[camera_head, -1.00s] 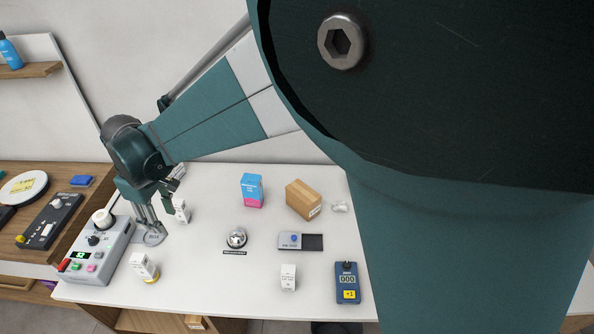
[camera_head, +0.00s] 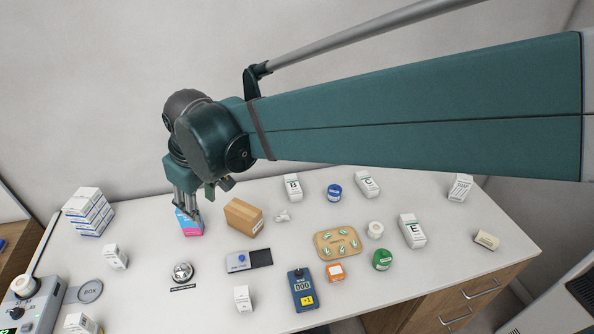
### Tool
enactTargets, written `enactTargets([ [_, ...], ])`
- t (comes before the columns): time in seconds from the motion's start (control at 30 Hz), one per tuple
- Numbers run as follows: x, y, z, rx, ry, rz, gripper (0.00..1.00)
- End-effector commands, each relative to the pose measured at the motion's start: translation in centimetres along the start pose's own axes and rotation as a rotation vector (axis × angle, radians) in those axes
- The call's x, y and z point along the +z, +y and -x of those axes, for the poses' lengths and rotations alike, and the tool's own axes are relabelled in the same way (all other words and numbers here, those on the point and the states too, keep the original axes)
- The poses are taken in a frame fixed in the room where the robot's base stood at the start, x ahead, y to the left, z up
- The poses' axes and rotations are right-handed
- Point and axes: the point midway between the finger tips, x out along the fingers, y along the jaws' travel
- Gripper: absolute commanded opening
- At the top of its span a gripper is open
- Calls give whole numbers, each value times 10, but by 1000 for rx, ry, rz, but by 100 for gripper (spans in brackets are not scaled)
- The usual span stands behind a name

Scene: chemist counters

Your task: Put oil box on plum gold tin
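My gripper (camera_head: 187,212) points down at the blue and pink box (camera_head: 190,229), left of centre on the white counter. Its fingers overlap the top of this box in the picture and hide part of it. I cannot tell whether they touch it, or whether they are open or shut. No label readable here marks any box as the oil box. I see nothing that I can name for sure as the plum gold tin. White boxes marked B (camera_head: 292,187), C (camera_head: 366,184) and E (camera_head: 412,231) stand to the right.
A cardboard box (camera_head: 243,217) stands close to the right of my gripper. A bell (camera_head: 182,272) is in front. A tan blister tray (camera_head: 322,252), a green jar (camera_head: 382,260) and a blue jar (camera_head: 334,192) lie further right. Stacked white boxes (camera_head: 89,212) stand at left.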

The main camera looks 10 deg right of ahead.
Motion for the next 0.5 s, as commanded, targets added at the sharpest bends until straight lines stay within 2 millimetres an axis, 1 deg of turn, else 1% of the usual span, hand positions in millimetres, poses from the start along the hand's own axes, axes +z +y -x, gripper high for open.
enactTargets([
  [0.03, 13, 11, 6, 9, 9, -29, 36],
  [0.2, 48, 39, 24, 39, 41, -122, 36],
  [0.5, 115, 79, 48, 95, 98, -284, 36],
])
